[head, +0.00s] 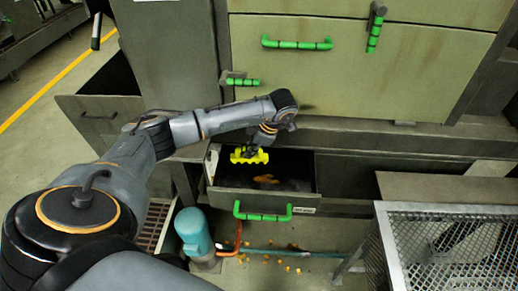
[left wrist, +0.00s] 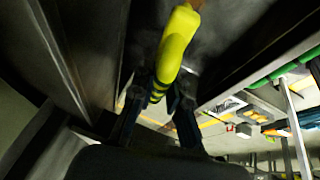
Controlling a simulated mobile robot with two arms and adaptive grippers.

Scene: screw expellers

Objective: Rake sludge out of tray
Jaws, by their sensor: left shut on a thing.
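The tray (head: 260,201) is a pulled-out metal drawer with a dark inside and a green handle (head: 262,215) on its front. A patch of orange-yellow sludge (head: 266,179) lies inside it. My left gripper (head: 262,138) is over the tray's back left part, shut on a yellow rake (head: 249,156). The rake's toothed edge shows just below the gripper, towards the tray's back; I cannot tell if it touches the tray. In the left wrist view a yellow part of the rake (left wrist: 176,45) runs between the fingers (left wrist: 161,88). My right gripper is not in view.
A machine cabinet (head: 350,60) with green handles stands above and behind the tray. A teal motor (head: 194,232) and pipe sit in front at left. A mesh guard (head: 450,245) stands at right. Orange crumbs (head: 287,267) lie on the floor.

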